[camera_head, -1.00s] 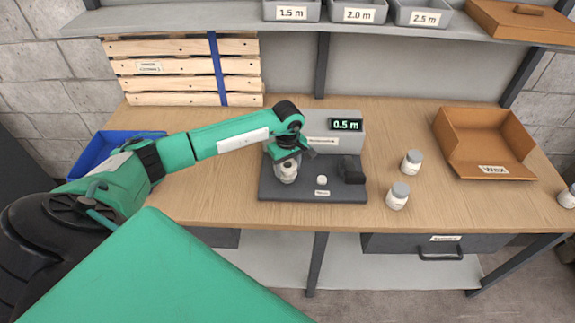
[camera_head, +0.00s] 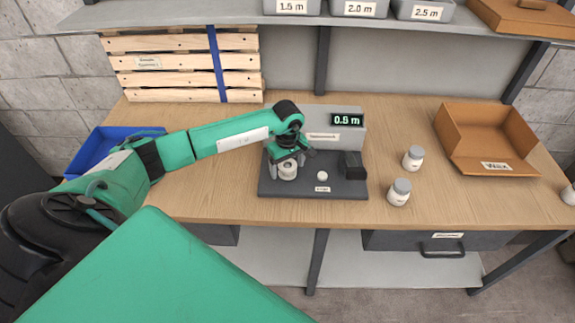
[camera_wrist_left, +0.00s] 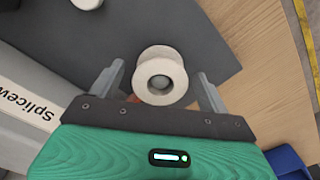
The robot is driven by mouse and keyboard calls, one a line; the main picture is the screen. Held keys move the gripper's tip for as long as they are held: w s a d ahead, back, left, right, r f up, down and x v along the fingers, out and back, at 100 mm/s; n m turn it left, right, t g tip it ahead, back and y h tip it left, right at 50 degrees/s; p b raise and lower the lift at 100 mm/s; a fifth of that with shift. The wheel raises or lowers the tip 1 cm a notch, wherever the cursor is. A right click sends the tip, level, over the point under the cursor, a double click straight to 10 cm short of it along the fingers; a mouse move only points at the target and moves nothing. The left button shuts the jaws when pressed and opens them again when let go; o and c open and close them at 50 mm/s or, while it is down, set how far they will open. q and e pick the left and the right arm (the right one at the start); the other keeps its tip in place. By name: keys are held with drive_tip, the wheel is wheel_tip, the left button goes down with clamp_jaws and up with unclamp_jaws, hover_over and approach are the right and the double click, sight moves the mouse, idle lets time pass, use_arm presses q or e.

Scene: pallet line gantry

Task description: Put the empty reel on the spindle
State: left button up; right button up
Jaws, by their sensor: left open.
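The white empty reel (camera_head: 288,172) stands on the left part of the dark machine base (camera_head: 335,189), below my left gripper (camera_head: 290,156). In the left wrist view the reel (camera_wrist_left: 160,66) sits between the two spread fingers of my left gripper (camera_wrist_left: 160,84), with a gap on each side. A grey round shape shows inside the reel's hole. It may be the spindle's top, but I cannot tell for certain; the rest of the spindle is hidden. My right gripper is not in view.
The grey machine housing (camera_head: 325,136) with a 0.5 m display stands behind the reel. Two white jars (camera_head: 399,193) with grey lids and an open brown box (camera_head: 487,136) are to the right. A blue bin (camera_head: 100,152) is at the left. The bench front is clear.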

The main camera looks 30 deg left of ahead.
use_arm(q)
wheel_tip(320, 180, up, 14)
drive_tip(key=b, duration=0.3)
drive_tip(key=shift+f, duration=0.1)
idle(0.6)
